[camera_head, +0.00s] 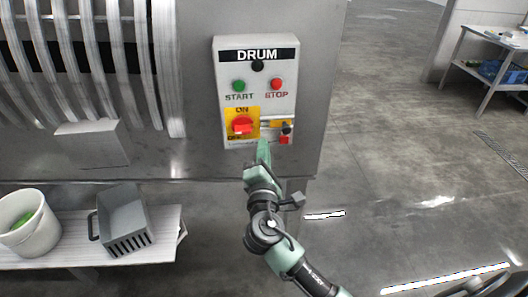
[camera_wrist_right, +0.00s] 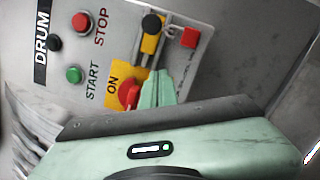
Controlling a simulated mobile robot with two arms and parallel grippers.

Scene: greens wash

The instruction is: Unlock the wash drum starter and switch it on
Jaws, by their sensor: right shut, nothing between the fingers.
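The drum starter (camera_head: 228,70) is a pale box on a grey metal panel, marked DRUM, with a green START button (camera_head: 239,86) and a red STOP button (camera_head: 277,84). Below START, a red rotary switch (camera_head: 243,125) sits on a yellow ON/OFF plate. To its right is a yellow slide piece (camera_wrist_right: 149,44) with a black knob (camera_wrist_right: 151,23). A small red block (camera_wrist_right: 190,37), perhaps a padlock, hangs beside it. My right gripper (camera_head: 263,147) is shut and empty, its fingertips just below the slide and beside the switch. Contact cannot be told. My left gripper is not in view.
A low white shelf (camera_head: 168,218) at lower left holds a white bucket (camera_head: 40,235) and a grey slotted scoop or bin (camera_head: 123,222). Ribbed white bars stand left of the starter. Open floor (camera_head: 410,150) lies to the right, with a table (camera_head: 495,40) at far right.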

